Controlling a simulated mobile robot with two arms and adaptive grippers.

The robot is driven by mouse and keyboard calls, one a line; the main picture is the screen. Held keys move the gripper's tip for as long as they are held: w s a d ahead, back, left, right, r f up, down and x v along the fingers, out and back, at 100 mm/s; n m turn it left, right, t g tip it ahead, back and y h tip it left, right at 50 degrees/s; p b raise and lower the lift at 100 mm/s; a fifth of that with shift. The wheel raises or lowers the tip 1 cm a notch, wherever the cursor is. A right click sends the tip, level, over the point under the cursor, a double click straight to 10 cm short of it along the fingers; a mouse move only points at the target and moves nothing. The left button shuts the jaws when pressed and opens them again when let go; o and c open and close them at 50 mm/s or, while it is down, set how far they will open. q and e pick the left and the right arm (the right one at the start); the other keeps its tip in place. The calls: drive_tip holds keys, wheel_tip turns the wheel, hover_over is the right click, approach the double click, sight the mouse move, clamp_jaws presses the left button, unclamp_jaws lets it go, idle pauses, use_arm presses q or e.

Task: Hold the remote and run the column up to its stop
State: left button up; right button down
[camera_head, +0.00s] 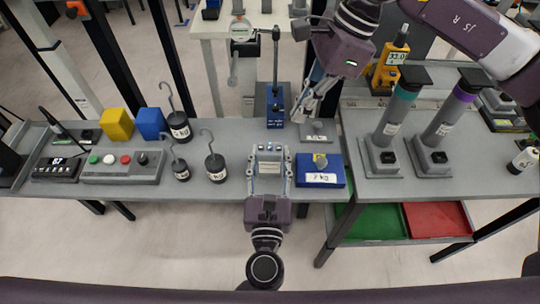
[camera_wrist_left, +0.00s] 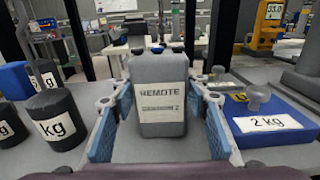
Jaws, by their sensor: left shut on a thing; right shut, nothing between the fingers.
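The remote (camera_head: 269,153) is a grey box labelled "REMOTE" with dark and blue buttons on its top end. It stands upright between the blue-padded fingers of my left gripper (camera_head: 270,168) at the bench's front edge, and also shows in the left wrist view (camera_wrist_left: 162,95). My left gripper is shut on it. My right gripper (camera_head: 304,112) is shut and empty, tilted down to the right of and behind the remote, apart from it. A dark upright column (camera_head: 276,62) on a blue base (camera_head: 274,105) stands behind the remote; I cannot tell whether it is the task's column.
A blue 2 kg block (camera_head: 320,178) lies right of the remote. Several black hook weights (camera_head: 216,168) stand left. A button box (camera_head: 122,166) and yellow (camera_head: 117,124) and blue (camera_head: 151,123) cubes sit farther left. Two tall cylinders (camera_head: 393,120) (camera_head: 448,120) stand right.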

idle(0.8)
drive_tip(key=n+t+y, duration=0.2)
drive_tip(key=n+y, duration=0.1)
drive_tip(key=n, duration=0.1)
hover_over(282, 150)
drive_tip(key=a, duration=0.1)
drive_tip(key=shift+d+r+t+y, duration=0.5)
drive_tip(key=shift+r+t+y, duration=0.3)
drive_tip(key=shift+r, duration=0.05)
drive_tip(key=shift+f, duration=4.45)
drive_tip(key=shift+f, duration=0.4)
